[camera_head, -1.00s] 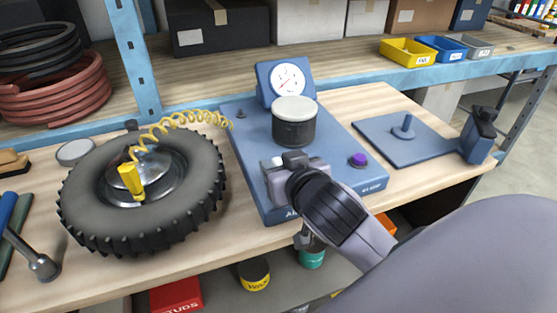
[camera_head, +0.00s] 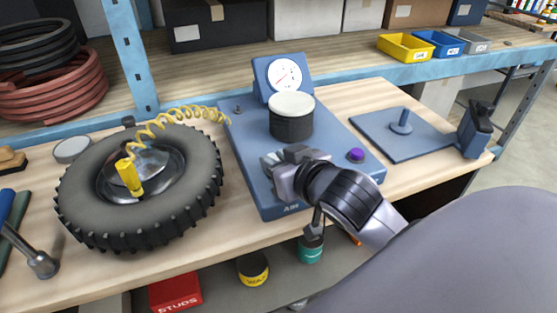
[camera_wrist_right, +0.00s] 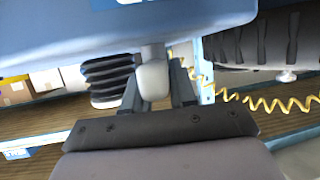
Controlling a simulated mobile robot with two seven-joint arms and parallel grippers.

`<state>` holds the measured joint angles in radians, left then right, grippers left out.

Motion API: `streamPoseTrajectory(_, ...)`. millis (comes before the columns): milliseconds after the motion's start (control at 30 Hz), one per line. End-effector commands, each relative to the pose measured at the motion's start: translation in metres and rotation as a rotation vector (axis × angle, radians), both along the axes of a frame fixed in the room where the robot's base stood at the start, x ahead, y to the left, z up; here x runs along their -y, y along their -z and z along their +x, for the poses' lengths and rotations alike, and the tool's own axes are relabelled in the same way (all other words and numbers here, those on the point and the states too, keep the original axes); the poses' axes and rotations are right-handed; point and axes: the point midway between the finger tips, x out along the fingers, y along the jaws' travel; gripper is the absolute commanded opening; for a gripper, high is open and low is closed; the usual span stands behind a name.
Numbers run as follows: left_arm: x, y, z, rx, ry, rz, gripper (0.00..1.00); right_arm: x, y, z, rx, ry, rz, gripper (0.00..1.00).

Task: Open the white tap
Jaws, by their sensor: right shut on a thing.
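The white tap (camera_wrist_right: 153,80) shows in the right wrist view as a pale rounded lever on a short stem at the edge of the blue base. My right gripper (camera_wrist_right: 158,88) has one finger on each side of it and is shut on it. In the head view my right gripper (camera_head: 272,167) is over the front left part of the blue air unit (camera_head: 330,130), and it hides most of the tap there. My left gripper is not in view.
The unit carries a gauge (camera_head: 285,75), a black bellows with a white top (camera_head: 291,116) and a purple knob (camera_head: 355,155). A tyre (camera_head: 190,205) with a yellow coiled hose (camera_head: 170,118) lies left. A blue plate with a peg (camera_head: 401,127) lies right.

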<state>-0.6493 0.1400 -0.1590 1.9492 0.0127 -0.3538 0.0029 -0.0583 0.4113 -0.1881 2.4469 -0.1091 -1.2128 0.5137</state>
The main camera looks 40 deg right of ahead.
Motion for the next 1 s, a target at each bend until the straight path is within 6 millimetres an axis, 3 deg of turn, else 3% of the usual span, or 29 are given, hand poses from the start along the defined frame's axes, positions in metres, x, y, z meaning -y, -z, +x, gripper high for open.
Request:
streamPoseTrajectory(500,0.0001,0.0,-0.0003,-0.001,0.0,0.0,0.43,-0.0013,-0.0008,0.0002,0.001,-0.416,-0.008,0.0)
streamPoseTrajectory(1000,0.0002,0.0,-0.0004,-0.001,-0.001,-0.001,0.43,-0.0036,-0.0014,-0.0004,0.003,-0.661,-0.006,0.0)
